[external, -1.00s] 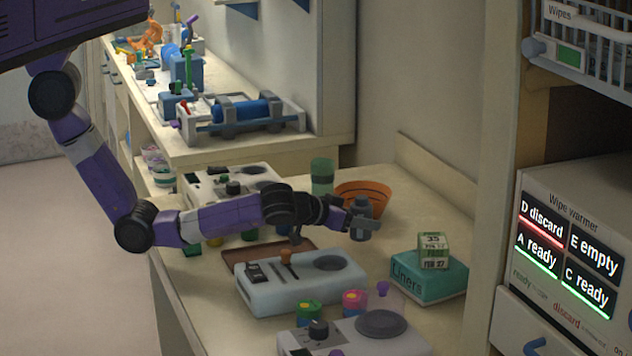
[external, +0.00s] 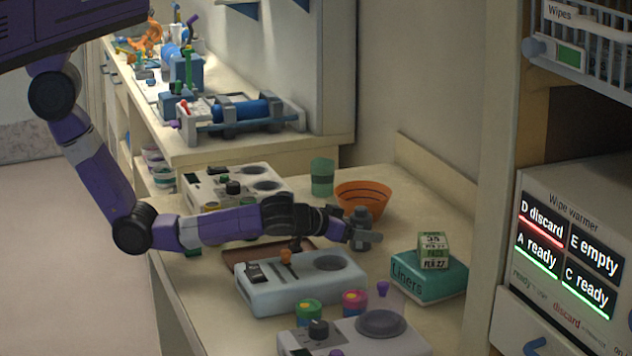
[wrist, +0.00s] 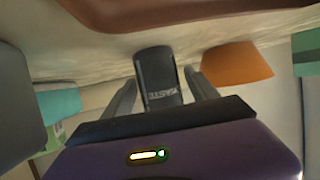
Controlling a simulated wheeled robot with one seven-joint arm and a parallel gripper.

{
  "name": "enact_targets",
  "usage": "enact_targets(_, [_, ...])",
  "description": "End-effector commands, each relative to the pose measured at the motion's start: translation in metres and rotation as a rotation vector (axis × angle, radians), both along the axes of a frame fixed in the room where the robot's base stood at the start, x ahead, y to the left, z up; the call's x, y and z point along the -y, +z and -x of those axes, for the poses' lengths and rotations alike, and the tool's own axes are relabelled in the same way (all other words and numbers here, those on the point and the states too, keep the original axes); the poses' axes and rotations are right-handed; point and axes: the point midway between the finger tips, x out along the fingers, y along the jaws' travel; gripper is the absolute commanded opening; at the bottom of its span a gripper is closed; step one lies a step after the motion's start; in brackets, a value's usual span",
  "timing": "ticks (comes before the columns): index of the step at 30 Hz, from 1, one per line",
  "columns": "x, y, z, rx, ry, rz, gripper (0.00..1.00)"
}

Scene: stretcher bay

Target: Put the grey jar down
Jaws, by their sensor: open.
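The grey jar (external: 362,216) is upright at the counter, in front of the orange bowl. My gripper (external: 362,237) is open, at the jar's level. Its two fingers (wrist: 160,92) lie on either side of the jar, with narrow gaps visible in the wrist view. The fingers hide part of the jar in the external view. The jar's base seems to be on the counter, but contact is hard to see.
The orange bowl (external: 362,198) stands close behind the jar, with a green cup (external: 322,178) farther back. The teal liners box (external: 428,283) is to the right, bearing a small carton (external: 433,250). A pale blue device (external: 300,287) and a brown tray (external: 262,254) lie in front and left.

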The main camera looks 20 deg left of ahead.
Motion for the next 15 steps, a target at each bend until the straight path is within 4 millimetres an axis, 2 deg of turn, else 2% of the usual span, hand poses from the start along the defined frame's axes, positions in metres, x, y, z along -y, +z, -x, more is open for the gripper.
enact_targets(5, [-0.003,0.005,0.006,0.0,-0.001,0.002,0.68])
enact_targets(15, [-0.036,0.028,0.054,0.0,-0.002,0.002,0.68])
